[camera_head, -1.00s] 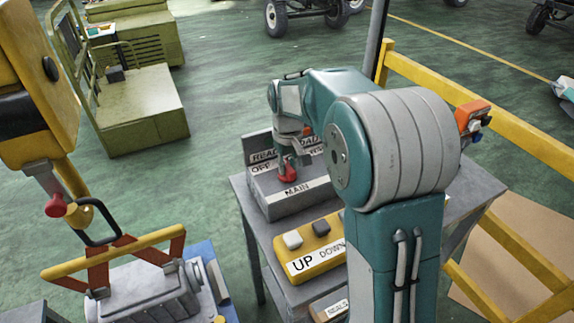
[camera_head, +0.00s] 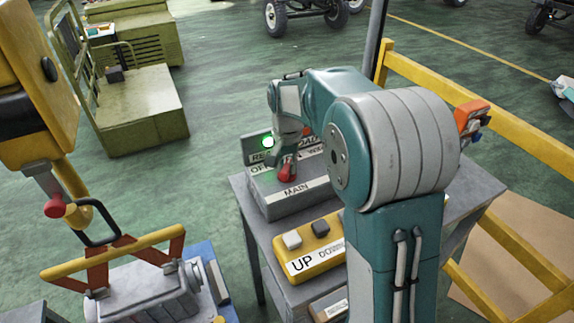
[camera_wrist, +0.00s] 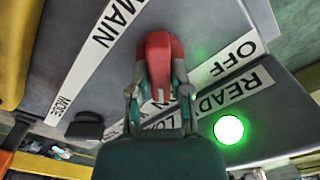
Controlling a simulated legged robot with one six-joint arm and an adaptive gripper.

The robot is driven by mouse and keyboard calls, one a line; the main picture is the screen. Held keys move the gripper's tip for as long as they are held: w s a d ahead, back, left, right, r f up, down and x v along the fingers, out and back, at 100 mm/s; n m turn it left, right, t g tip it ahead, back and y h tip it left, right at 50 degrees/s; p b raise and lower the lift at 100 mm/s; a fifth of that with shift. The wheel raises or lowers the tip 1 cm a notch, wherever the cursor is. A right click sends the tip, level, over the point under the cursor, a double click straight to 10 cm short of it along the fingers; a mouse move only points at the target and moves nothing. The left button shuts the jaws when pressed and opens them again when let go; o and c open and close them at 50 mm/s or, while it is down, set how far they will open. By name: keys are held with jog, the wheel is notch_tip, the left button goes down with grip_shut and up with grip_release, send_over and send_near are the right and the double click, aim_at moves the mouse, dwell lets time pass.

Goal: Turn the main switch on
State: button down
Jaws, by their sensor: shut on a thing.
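The main switch is a red handle (camera_head: 286,173) on a grey box (camera_head: 300,202) labelled MAIN, on the grey table. In the wrist view the red handle (camera_wrist: 158,62) sits between my fingertips. My gripper (camera_wrist: 160,95) is shut on it; it also shows in the head view (camera_head: 287,160), reaching down from above. A round green lamp (camera_head: 268,142) glows above the READY label and also shows in the wrist view (camera_wrist: 228,130). The OFF label (camera_wrist: 235,60) is visible beside the handle; the ON label is mostly hidden by my gripper.
A yellow pendant box (camera_head: 308,250) with UP and DOWN buttons lies in front of the switch box. At left, a yellow hoist with a hook (camera_head: 100,225) hangs over a grey casting. A yellow rail (camera_head: 530,140) runs along the right.

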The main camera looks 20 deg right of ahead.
aim_at(285, 164)
jog(key=shift+s+f+m, duration=0.1)
jog(key=shift+f+m, duration=0.05)
jog(key=shift+m, duration=0.15)
jog(key=c, duration=0.6)
grip_release()
jog(key=shift+a, duration=0.1)
jog(key=shift+o, duration=0.2)
notch_tip(285, 164, up, 12)
jog(key=shift+a, duration=0.1)
